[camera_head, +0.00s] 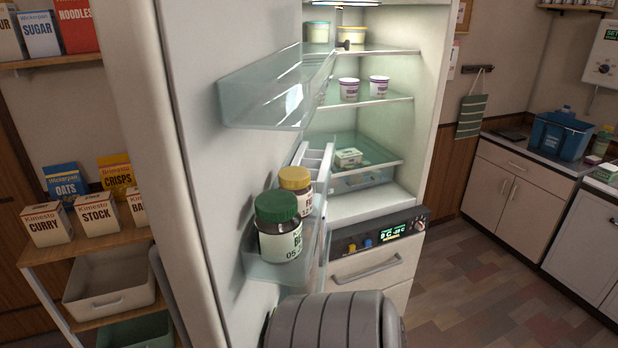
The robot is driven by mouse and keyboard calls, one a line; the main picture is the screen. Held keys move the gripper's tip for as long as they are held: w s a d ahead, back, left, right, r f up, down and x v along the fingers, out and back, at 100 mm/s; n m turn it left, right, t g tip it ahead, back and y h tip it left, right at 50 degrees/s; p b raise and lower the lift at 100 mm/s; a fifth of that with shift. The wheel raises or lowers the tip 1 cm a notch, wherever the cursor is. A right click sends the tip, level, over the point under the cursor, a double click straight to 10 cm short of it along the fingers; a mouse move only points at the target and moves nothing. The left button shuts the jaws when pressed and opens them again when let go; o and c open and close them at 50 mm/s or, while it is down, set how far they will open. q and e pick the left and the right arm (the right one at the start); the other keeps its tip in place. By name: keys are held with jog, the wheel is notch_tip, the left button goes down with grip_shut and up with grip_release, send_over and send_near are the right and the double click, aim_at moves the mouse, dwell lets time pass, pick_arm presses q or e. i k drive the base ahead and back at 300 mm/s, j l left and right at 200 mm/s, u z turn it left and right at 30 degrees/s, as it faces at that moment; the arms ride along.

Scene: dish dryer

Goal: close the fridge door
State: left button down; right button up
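The fridge door (165,120) stands open at the left of the view, its inner side facing right. It has door shelves, an empty clear one (265,95) higher up and a lower one (262,268) with a green-lidded jar (278,225) and a yellow-lidded jar (296,185). The fridge (430,110) is open behind it, its lit interior showing. A grey ribbed part of my arm shows at the bottom centre, in front of the door's lower part. Neither gripper's fingers can be seen.
Inside the fridge, small cups (379,86) stand on a shelf and a drawer (360,180) sits below. A shelf rack (90,250) with boxes is left of the door. Counter cabinets (520,195) are at the right, with open floor (480,290) before them.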

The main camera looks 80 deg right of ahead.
aim_at(212, 99)
jog(key=i+z, duration=0.15)
jog(key=z, duration=0.25)
jog(key=i+z, duration=0.1)
jog(key=z, duration=0.3)
jog(key=i+j+z, duration=0.1)
jog(key=z, duration=0.3)
jog(key=i+j+z, duration=0.1)
jog(key=z, duration=0.3)
jog(key=i+j+z, duration=0.1)
jog(key=z, duration=0.3)
jog(key=i+j+z, duration=0.2)
jog(key=z, duration=0.25)
jog(key=i+j+z, duration=0.2)
jog(key=j+z, duration=0.25)
jog(key=i+j+z, duration=0.15)
jog(key=z, duration=0.35)
jog(key=k+j, duration=0.05)
